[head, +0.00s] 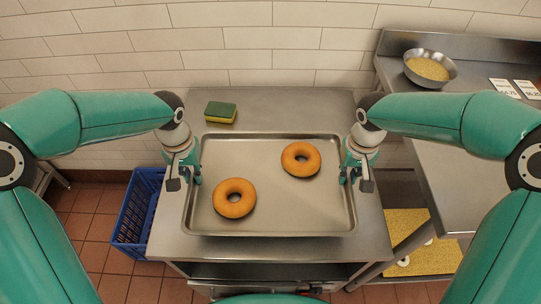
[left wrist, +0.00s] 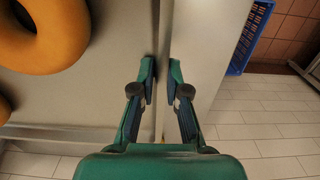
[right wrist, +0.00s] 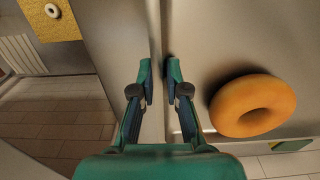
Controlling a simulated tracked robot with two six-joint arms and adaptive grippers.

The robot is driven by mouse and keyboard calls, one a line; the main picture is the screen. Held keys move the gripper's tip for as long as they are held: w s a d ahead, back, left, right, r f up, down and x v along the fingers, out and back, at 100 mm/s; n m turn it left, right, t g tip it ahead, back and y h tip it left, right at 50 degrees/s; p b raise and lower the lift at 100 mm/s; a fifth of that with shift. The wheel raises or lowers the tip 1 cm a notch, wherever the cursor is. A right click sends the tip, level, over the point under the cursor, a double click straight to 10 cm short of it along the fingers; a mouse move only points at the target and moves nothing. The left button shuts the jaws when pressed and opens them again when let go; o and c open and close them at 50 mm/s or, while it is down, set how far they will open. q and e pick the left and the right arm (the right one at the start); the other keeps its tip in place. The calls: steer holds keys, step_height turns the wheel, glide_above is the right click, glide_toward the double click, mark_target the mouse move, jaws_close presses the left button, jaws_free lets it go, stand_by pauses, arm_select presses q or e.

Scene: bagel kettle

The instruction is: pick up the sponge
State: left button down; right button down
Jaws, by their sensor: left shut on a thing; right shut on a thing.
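The sponge (head: 220,112), green on top and yellow below, lies flat on the steel table behind the tray, near its back left corner. Its green and yellow also show at the lower right of the right wrist view (right wrist: 292,146). The metal tray (head: 290,212) lies on the table with two bagels on it. My left gripper (head: 190,179) is shut on the tray's left rim, seen between the fingers in the left wrist view (left wrist: 160,85). My right gripper (head: 351,177) is shut on the tray's right rim. Neither gripper touches the sponge.
One bagel (head: 234,198) lies front left on the tray, the other (head: 301,159) back right. A blue crate (head: 133,215) stands on the floor at left. A metal bowl (head: 430,68) and price cards (head: 505,88) are on the right counter. The table behind the tray is clear beside the sponge.

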arm_select(q)
steer(key=shift+a+f, duration=0.1)
steer(key=shift+a, duration=0.1)
arm_select(e)
steer(key=shift+d+f, duration=0.1)
